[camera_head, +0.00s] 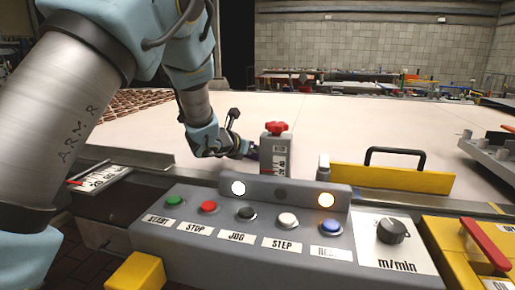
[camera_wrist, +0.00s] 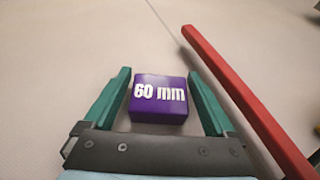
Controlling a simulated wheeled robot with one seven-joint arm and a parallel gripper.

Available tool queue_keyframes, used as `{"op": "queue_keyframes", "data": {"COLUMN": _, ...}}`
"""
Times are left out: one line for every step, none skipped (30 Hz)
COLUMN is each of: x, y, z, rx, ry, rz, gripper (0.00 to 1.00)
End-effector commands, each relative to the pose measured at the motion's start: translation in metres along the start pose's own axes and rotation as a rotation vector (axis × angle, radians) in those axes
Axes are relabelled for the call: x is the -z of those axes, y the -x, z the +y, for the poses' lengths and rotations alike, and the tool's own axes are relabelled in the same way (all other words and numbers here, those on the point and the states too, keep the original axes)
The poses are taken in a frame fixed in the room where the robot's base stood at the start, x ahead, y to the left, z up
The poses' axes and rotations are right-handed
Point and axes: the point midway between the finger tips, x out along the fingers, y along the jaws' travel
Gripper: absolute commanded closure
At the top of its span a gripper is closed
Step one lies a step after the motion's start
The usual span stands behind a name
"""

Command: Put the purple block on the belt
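The purple block, marked "60 mm", shows in the wrist view (camera_wrist: 160,98), between the two green fingers of my gripper (camera_wrist: 160,80). Narrow gaps show between the block and both fingers, so my gripper looks open around it. A pale flat surface lies behind and under the block; I cannot tell whether the block touches it. In the head view my gripper (camera_head: 243,148) is low over the wide pale belt (camera_head: 350,125), just left of a grey post with a red knob. The block is mostly hidden there.
The grey post (camera_head: 275,155) with its red knob stands close to my gripper. A long red bar (camera_wrist: 250,100) runs right of the fingers. A control panel (camera_head: 250,230) and a yellow plate with a black handle (camera_head: 390,178) lie nearer.

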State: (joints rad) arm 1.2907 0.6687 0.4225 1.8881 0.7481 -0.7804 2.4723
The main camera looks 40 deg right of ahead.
Motion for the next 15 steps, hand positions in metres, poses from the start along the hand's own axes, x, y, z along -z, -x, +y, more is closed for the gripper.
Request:
{"op": "queue_keyframes", "data": {"x": 0.000, "y": 0.000, "z": 0.000, "rx": 0.000, "ry": 0.000, "rz": 0.000, "gripper": 0.03}}
{"op": "queue_keyframes", "data": {"x": 0.000, "y": 0.000, "z": 0.000, "rx": 0.000, "ry": 0.000, "rz": -0.001, "gripper": 0.00}}
{"op": "queue_keyframes", "data": {"x": -0.001, "y": 0.000, "z": 0.000, "rx": 0.000, "ry": 0.000, "rz": -0.001, "gripper": 0.00}}
{"op": "queue_keyframes", "data": {"x": -0.001, "y": 0.000, "z": 0.000, "rx": 0.000, "ry": 0.000, "rz": -0.001, "gripper": 0.00}}
{"op": "queue_keyframes", "data": {"x": -0.001, "y": 0.000, "z": 0.000, "rx": 0.000, "ry": 0.000, "rz": -0.001, "gripper": 0.00}}
{"op": "queue_keyframes", "data": {"x": -0.001, "y": 0.000, "z": 0.000, "rx": 0.000, "ry": 0.000, "rz": -0.001, "gripper": 0.00}}
{"op": "queue_keyframes", "data": {"x": -0.001, "y": 0.000, "z": 0.000, "rx": 0.000, "ry": 0.000, "rz": -0.001, "gripper": 0.00}}
{"op": "queue_keyframes", "data": {"x": -0.001, "y": 0.000, "z": 0.000, "rx": 0.000, "ry": 0.000, "rz": -0.001, "gripper": 0.00}}
{"op": "queue_keyframes", "data": {"x": -0.001, "y": 0.001, "z": 0.000, "rx": 0.000, "ry": 0.000, "rz": -0.001, "gripper": 0.00}}
{"op": "queue_keyframes", "data": {"x": -0.001, "y": 0.002, "z": 0.000, "rx": 0.000, "ry": 0.000, "rz": -0.001, "gripper": 0.00}}
{"op": "queue_keyframes", "data": {"x": -0.001, "y": 0.003, "z": 0.000, "rx": 0.000, "ry": 0.000, "rz": -0.001, "gripper": 0.00}}
{"op": "queue_keyframes", "data": {"x": -0.001, "y": 0.006, "z": 0.000, "rx": -0.001, "ry": 0.000, "rz": -0.002, "gripper": 0.00}}
{"op": "queue_keyframes", "data": {"x": -0.001, "y": 0.009, "z": 0.000, "rx": -0.001, "ry": 0.000, "rz": -0.002, "gripper": 0.00}}
{"op": "queue_keyframes", "data": {"x": -0.001, "y": 0.013, "z": 0.001, "rx": -0.001, "ry": 0.000, "rz": -0.003, "gripper": 0.00}}
{"op": "queue_keyframes", "data": {"x": -0.001, "y": 0.019, "z": 0.001, "rx": -0.001, "ry": 0.000, "rz": -0.003, "gripper": 0.00}}
